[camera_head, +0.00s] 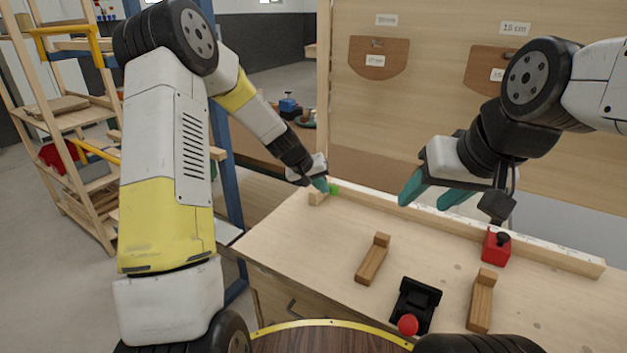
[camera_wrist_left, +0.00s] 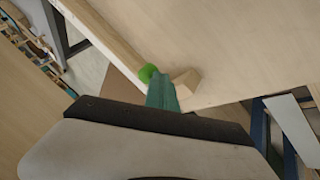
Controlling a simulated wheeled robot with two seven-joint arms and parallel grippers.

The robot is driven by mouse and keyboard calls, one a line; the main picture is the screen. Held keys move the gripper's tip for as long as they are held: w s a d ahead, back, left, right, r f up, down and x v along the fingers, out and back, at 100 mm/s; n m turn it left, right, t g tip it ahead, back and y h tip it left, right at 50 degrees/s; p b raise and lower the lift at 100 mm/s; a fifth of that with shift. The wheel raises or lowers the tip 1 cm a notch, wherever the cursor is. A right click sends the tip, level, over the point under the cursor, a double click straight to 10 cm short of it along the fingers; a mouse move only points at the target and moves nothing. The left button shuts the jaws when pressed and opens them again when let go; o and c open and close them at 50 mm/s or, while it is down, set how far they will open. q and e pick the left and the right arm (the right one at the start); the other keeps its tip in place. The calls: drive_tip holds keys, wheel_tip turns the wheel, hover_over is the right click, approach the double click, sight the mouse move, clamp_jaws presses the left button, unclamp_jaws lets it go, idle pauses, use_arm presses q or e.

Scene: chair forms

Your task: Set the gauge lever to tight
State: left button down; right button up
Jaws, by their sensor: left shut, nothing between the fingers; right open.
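My left gripper (camera_head: 321,184) is shut and empty at the far left end of the workbench, its tips close to a green ball (camera_head: 334,188). The left wrist view shows the shut fingers (camera_wrist_left: 162,94) right beside the green ball (camera_wrist_left: 148,73); I cannot tell whether they touch. A small wooden block (camera_head: 318,198) sits next to them. A black fixture (camera_head: 417,298) with a red ball knob (camera_head: 408,325) stands at the bench's front. No label shows which part is the gauge lever. My right gripper (camera_head: 428,193) is open and empty above the bench's back strip.
A light wooden strip (camera_head: 460,226) runs along the bench's back edge. A red block (camera_head: 496,246) with a black knob sits by it. Two brown L-shaped wooden pieces (camera_head: 371,262) (camera_head: 481,303) lie on the workbench (camera_head: 300,240). A wooden shelf rack (camera_head: 62,122) stands at left.

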sight(336, 189)
use_arm(q)
drive_tip(key=shift+w+d, duration=0.15)
drive_tip(key=shift+d, duration=0.65)
drive_tip(key=shift+w+d, duration=0.1)
drive_tip(key=shift+d, duration=0.65)
drive_tip(key=shift+d, duration=0.15)
